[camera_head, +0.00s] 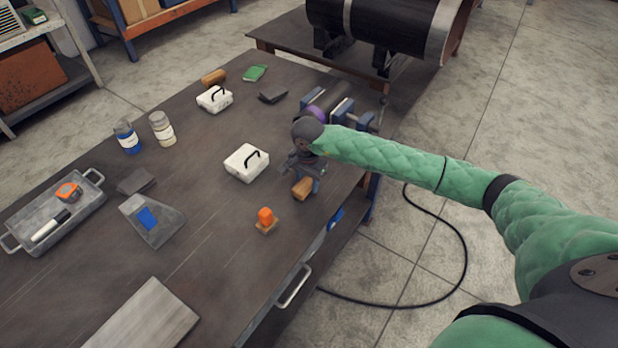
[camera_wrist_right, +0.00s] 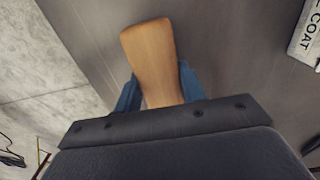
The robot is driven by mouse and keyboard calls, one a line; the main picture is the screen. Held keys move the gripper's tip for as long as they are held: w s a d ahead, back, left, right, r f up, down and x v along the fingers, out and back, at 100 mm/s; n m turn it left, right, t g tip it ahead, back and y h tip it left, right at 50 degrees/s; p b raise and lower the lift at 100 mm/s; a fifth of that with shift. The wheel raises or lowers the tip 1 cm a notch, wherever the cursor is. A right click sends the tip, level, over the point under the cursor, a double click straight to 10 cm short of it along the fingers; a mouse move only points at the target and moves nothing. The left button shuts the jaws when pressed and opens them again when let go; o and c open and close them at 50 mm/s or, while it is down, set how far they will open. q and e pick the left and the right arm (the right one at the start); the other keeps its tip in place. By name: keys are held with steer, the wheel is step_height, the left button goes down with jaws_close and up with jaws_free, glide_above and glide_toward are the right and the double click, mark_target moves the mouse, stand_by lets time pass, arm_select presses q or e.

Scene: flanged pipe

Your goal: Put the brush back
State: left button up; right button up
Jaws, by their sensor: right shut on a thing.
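My right gripper (camera_head: 304,172) is shut on a wooden piece (camera_head: 302,189), which looks like the handle or back of the brush. The wooden piece also shows in the right wrist view (camera_wrist_right: 152,58), light brown and rounded, between the blue fingers. No bristles show, so I cannot tell the brush's lower side. It is over the dark table near its right edge; I cannot tell whether it touches the tabletop. My left gripper is not in view.
A small orange-topped block (camera_head: 265,219) is in front. A vise-like clamp (camera_head: 340,110) is behind. A grey tray (camera_head: 84,224), jars (camera_head: 162,128) and a metal plate (camera_head: 145,318) lie left and front.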

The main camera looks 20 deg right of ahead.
steer(key=shift+s+r, duration=0.1)
steer(key=shift+s, duration=0.2)
steer(key=o, duration=0.9)
steer(key=shift+o, duration=0.6)
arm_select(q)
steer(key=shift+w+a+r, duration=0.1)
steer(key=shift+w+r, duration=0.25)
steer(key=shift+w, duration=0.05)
